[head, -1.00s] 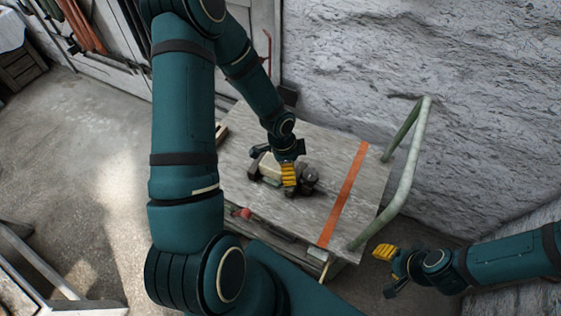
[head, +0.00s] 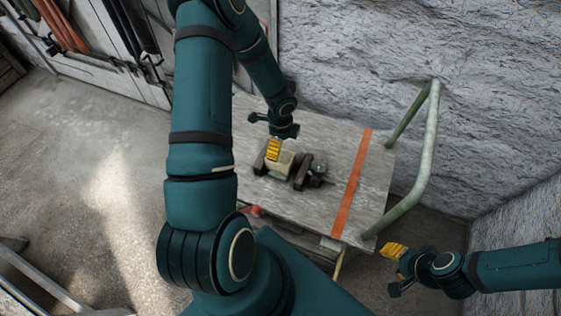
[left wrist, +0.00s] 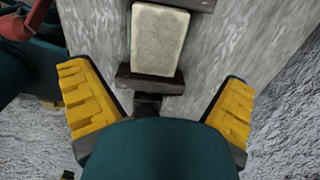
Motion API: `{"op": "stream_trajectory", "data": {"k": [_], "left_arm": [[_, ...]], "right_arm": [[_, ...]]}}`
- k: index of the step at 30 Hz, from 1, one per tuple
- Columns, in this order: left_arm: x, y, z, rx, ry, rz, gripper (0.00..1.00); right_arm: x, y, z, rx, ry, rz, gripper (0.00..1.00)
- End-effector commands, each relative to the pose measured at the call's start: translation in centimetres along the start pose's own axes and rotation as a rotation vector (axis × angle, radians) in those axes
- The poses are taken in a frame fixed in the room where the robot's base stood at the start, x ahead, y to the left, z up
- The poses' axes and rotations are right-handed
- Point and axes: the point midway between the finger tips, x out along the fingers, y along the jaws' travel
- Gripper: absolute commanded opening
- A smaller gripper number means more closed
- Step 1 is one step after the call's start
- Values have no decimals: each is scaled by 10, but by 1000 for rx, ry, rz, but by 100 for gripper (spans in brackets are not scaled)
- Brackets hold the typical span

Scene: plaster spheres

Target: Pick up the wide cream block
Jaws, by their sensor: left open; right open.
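The wide cream block (head: 284,164) lies on the grey wooden top of a cart, between two dark brown bars (head: 303,172). Its rectangular face also shows in the left wrist view (left wrist: 158,42), beyond one bar. My left gripper (head: 265,135) is open and empty over the far side of the block; its yellow finger covers part of the block in the head view. In the left wrist view its two fingers (left wrist: 158,78) are spread wide, with clear space on both sides of the block. My right gripper (head: 394,268) is open and empty, off the cart's near right corner.
The cart top (head: 340,140) has an orange strip (head: 352,185) and is bare around it. A pale green tubular handle (head: 425,165) rises at its right end. A rough plaster wall (head: 460,110) stands behind.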

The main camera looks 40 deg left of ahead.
Motion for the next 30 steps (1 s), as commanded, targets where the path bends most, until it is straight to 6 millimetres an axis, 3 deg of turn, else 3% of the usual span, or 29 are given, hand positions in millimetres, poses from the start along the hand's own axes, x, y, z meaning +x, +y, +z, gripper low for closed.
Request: {"op": "stream_trajectory", "data": {"k": [3, 11, 21, 29, 30], "left_arm": [[18, 0, -1, 1, 1, 0, 100], [31, 0, 0, 0, 0, -1, 100], [75, 4, -1, 1, 1, 0, 100], [77, 4, 0, -1, 1, -2, 100], [77, 4, 0, -1, 1, -2, 86]], "right_arm": [[5, 2, 2, -1, -5, 0, 47], [8, 3, 4, -2, -8, -1, 47], [23, 9, 3, -4, -3, -1, 47], [23, 8, 2, -4, -2, -1, 47], [23, 8, 2, -4, -2, -1, 47]]}}
